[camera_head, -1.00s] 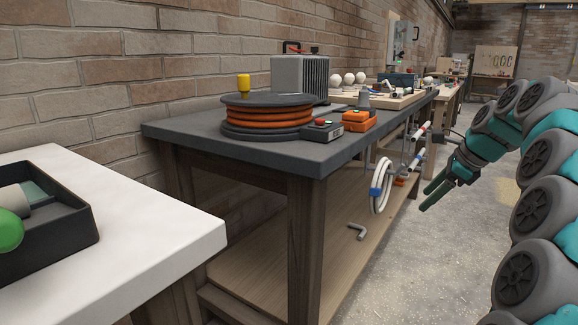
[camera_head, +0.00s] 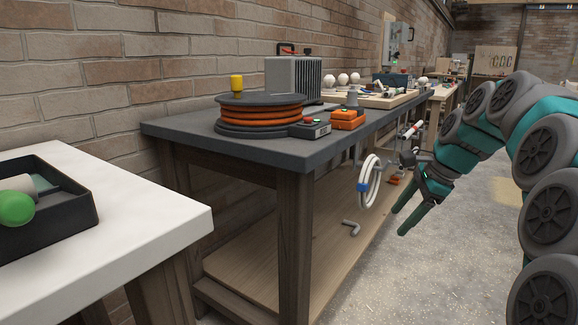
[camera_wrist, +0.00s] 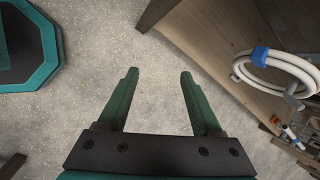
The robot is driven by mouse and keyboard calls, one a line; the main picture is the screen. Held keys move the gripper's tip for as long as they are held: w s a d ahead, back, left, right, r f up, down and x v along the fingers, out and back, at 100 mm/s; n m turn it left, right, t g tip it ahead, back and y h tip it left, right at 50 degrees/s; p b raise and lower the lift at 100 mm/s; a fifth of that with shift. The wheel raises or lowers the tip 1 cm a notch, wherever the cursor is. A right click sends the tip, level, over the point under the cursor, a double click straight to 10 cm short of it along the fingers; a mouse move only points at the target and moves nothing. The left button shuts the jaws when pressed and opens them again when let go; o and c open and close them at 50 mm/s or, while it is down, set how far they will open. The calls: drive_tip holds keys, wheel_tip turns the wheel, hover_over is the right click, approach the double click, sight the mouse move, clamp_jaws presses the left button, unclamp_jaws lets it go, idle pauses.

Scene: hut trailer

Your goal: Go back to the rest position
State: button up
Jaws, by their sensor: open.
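My gripper (camera_head: 408,215) is at the right in the head view, over the floor just right of the dark workbench (camera_head: 225,153). It points down and to the left, apart from the bench. In the wrist view my gripper (camera_wrist: 158,95) is open, with two green fingers spread and only speckled floor between them. Nothing is held.
A coiled white hose (camera_head: 370,183) with a blue band hangs at the bench side, close to my gripper. An orange cable reel (camera_head: 258,115) sits on the bench. A white table (camera_head: 150,215) with a black tray (camera_head: 75,222) is at left. Open floor (camera_head: 455,255) lies right.

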drive_tip(key=s+a+f+n+g, duration=0.25)
drive_tip(key=s+a+n, duration=0.25)
drive_tip(key=s+a, duration=0.25)
drive_tip(key=s+f+n+g+h, duration=0.1)
drive_tip(key=s+f+n, duration=0.3)
drive_tip(key=s, duration=0.6)
drive_tip(key=s+a+f+n+h+p, duration=0.1)
drive_tip(key=s+f+n, duration=0.4)
drive_tip(key=s, duration=0.5)
drive_tip(key=s+a+f+n+g+h, duration=0.1)
drive_tip(key=s+f+n, duration=0.3)
drive_tip(key=s, duration=0.6)
drive_tip(key=shift+a+f+g+h, duration=0.15)
drive_tip(key=shift+f+g+h, duration=0.25)
drive_tip(key=shift+f, duration=0.3)
